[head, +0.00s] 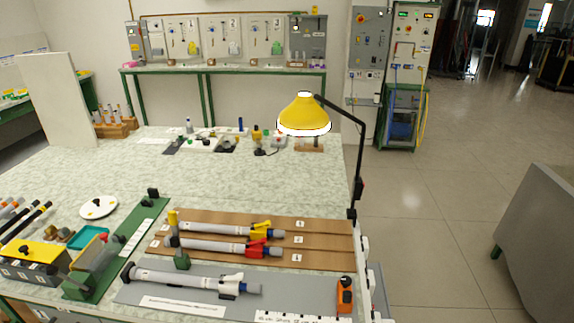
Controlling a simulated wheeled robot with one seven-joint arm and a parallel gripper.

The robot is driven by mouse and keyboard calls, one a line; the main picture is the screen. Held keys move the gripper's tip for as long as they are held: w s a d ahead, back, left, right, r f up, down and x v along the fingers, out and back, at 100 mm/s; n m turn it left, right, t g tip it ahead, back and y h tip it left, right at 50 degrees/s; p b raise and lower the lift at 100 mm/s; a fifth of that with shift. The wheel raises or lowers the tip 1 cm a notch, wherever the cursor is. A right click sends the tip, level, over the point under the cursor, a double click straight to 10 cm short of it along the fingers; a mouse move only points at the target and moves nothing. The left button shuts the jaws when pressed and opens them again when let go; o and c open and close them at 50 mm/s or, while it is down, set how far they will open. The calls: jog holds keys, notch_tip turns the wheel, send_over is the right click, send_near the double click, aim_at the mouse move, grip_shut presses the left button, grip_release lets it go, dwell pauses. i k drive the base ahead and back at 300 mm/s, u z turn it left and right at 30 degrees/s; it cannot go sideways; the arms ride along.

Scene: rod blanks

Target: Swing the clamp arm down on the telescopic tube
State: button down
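Three grey telescopic tubes lie on the bench. The nearest tube (180,279), with a white and dark collar, lies on a grey mat (140,293). Behind it, one tube with a red collar (215,245) and one with a yellow collar (210,230) lie on a brown board (325,242). A small green block (182,262) stands by the left end of the red-collared tube. An upright piece with a yellow top (172,218) rises close behind it; it looks like a raised clamp arm, but I cannot tell for sure. My gripper is not in view.
A yellow lamp (303,115) on a black arm stands at the bench's right edge. A green fixture (115,250) and a yellow-topped box (38,255) stand at left. The bench middle (240,185) is clear.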

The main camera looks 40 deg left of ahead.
aim_at(175, 242)
jog(key=i, duration=2.45)
jog(key=u, duration=4.2)
jog(key=i, duration=0.5)
jog(key=u, duration=0.05)
